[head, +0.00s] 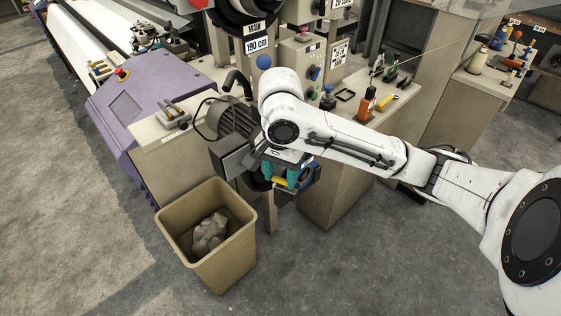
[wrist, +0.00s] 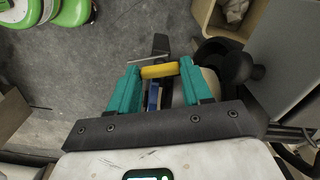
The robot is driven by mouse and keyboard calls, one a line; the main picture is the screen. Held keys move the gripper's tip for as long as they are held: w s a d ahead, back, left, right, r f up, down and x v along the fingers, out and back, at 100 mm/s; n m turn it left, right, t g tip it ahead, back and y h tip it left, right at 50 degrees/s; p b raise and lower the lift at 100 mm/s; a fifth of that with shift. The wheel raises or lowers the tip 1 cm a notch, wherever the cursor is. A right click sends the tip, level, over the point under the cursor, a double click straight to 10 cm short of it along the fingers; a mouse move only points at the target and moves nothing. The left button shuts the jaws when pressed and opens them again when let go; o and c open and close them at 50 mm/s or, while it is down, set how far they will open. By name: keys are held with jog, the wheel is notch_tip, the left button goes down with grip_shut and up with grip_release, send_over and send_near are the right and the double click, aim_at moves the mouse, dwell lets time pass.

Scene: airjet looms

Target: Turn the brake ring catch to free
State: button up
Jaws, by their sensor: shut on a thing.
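My gripper (head: 283,177) is at the side of the loom's motor in the head view, below my white arm. Its teal fingers also show in the wrist view (wrist: 158,72), shut on a yellow catch (wrist: 159,71), which appears to be the brake ring catch. The yellow piece spans the gap between both fingertips. A bit of the yellow catch shows in the head view (head: 279,182), beside a blue part (head: 311,181). A blue part also shows under the catch in the wrist view (wrist: 153,96). The catch's mounting and its marks are hidden.
A tan bin (head: 240,262) with crumpled waste stands on the floor in front. The grey motor (head: 233,121) and its box (head: 232,158) are left of my gripper. A beige cabinet (head: 335,190) stands to the right. Open floor lies at the front right.

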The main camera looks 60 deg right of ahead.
aim_at(280, 178)
jog(key=shift+m+p, duration=0.65)
jog(key=shift+m, duration=1.35)
jog(key=o, duration=1.1)
jog(key=shift+c, duration=0.2)
notch_tip(280, 178, up, 11)
jog(key=shift+f, duration=0.1)
